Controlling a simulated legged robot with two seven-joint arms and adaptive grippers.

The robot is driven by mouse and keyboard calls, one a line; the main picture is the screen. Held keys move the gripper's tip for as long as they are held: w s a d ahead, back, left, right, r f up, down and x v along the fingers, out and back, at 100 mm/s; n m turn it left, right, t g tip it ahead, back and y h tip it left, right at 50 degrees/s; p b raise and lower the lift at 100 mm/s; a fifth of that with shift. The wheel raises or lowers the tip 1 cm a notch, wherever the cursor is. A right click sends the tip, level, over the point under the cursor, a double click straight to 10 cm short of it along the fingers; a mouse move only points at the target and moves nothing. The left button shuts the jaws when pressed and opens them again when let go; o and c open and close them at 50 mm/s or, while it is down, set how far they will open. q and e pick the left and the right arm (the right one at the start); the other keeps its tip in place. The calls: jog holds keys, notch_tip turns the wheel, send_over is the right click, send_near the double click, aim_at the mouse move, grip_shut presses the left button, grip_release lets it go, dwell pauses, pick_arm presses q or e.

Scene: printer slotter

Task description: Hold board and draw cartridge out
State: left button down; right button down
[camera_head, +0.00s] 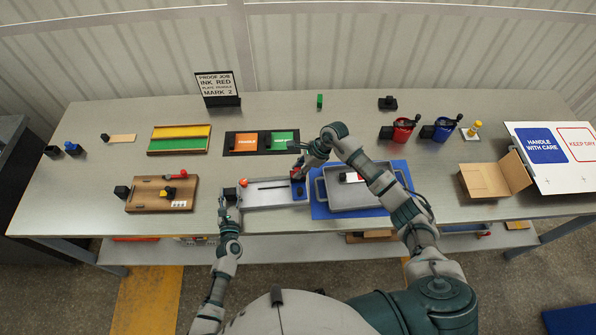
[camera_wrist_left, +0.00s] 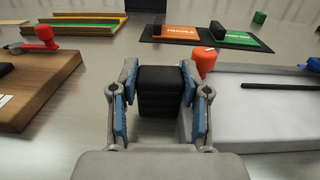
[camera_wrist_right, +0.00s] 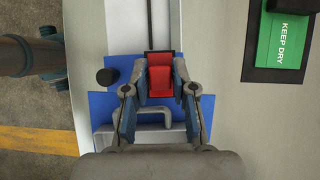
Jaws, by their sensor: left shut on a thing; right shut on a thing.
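The grey board (camera_head: 262,195) lies on the table with a dark slot along it. A black block (camera_head: 230,194) is at its left end, beside an orange-red knob (camera_head: 243,182). My left gripper (camera_head: 229,207) is shut on the black block, which shows between its fingers in the left wrist view (camera_wrist_left: 160,92). My right gripper (camera_head: 298,172) is at the board's right end, shut on the red cartridge (camera_wrist_right: 160,78). In the right wrist view the cartridge lies in line with the slot. Whether it is still seated in the board cannot be told.
A grey tray (camera_head: 350,208) on a blue mat (camera_head: 318,207) stands just right of the board. A wooden board (camera_head: 150,205) lies to the left. Orange and green plates (camera_head: 246,140) lie behind. Red and blue cups (camera_head: 402,133) stand further right.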

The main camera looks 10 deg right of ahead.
jog(key=shift+r, duration=0.35)
jog(key=shift+r, duration=3.25)
pick_arm(q)
jog(key=shift+c, duration=2.3)
grip_release()
jog(key=s, duration=0.4)
jog(key=s+a, duration=0.1)
jog(key=s, duration=0.6)
jog(key=shift+s+a+f, duration=0.1)
jog(key=shift+s+a, duration=0.15)
jog(key=shift+s, duration=0.15)
